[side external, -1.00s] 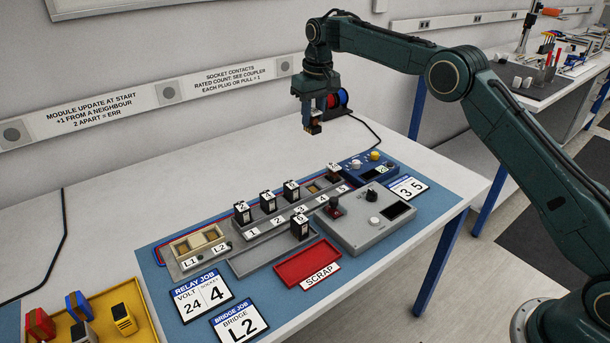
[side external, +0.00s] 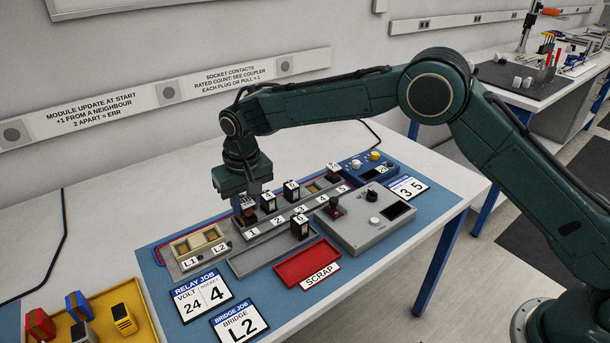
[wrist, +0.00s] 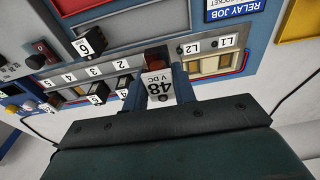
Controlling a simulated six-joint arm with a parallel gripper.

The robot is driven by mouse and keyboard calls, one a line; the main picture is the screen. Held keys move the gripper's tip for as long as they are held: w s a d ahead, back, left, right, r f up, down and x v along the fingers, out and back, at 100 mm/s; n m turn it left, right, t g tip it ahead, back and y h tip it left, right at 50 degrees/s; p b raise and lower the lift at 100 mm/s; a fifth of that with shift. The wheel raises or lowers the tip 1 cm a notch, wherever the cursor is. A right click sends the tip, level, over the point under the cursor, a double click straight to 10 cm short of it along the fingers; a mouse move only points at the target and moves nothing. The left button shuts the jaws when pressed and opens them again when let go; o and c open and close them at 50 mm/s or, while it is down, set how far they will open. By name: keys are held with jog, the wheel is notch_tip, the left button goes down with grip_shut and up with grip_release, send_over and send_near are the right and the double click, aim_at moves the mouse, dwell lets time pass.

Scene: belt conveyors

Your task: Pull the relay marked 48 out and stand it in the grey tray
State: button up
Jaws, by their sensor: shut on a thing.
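My gripper (side external: 247,205) is at the left end of the socket row, over socket 1, pointing down. It is shut on the relay marked 48, a dark block with a white "48 V DC" label. In the wrist view, the relay's label (wrist: 159,85) sits between the two fingers. I cannot tell whether its foot is still in the socket or lifted a little. The grey tray (side external: 262,259) lies in front of the row. A relay marked 6 (side external: 300,229) stands at its right end, and it also shows in the wrist view (wrist: 90,42).
Other relays (side external: 268,200) stand in the row right of my gripper. A bridge holder (side external: 185,262) marked L1 and L2 is at left, a red scrap tray (side external: 308,261) in front. A grey control box (side external: 375,220) stands at right. The grey tray's left part is free.

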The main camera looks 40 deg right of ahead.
jog(key=a, duration=0.1)
jog(key=s+a+f, duration=0.1)
jog(key=s+a, duration=0.1)
jog(key=shift+s+f, duration=0.25)
jog(key=shift+f, duration=0.15)
jog(key=shift+f, duration=3.7)
jog(key=shift+f, duration=0.4)
jog(key=o, duration=1.5)
jog(key=shift+o, duration=0.2)
notch_tip(320, 180, up, 8)
jog(key=shift+f, duration=0.25)
